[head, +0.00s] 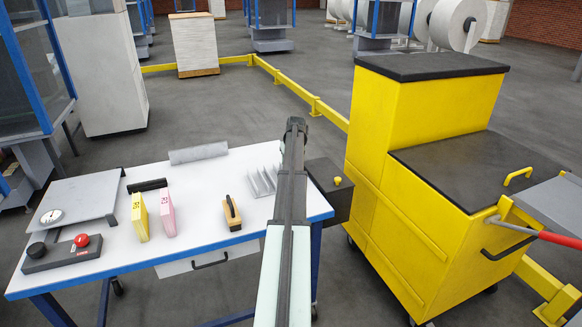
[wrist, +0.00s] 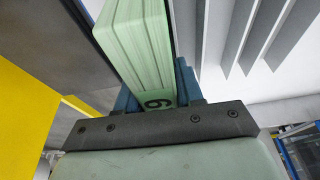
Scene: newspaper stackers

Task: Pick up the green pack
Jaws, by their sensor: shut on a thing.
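The green pack (wrist: 135,45) shows in the wrist view, standing out from between the blue fingers of my gripper (wrist: 156,92). My gripper is shut on it, with a finger on each side. A dark digit is visible on the pack's near end. In the head view my arm hides the gripper, and I cannot see the green pack there. I cannot tell whether the pack touches the table.
The white table (head: 200,220) holds a yellow pack (head: 140,217), a pink pack (head: 167,213), a wooden-handled brush (head: 231,212) and a grey finned rack (head: 263,181). A dark box (head: 328,190) and a yellow cabinet (head: 400,200) stand to the right of my arm.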

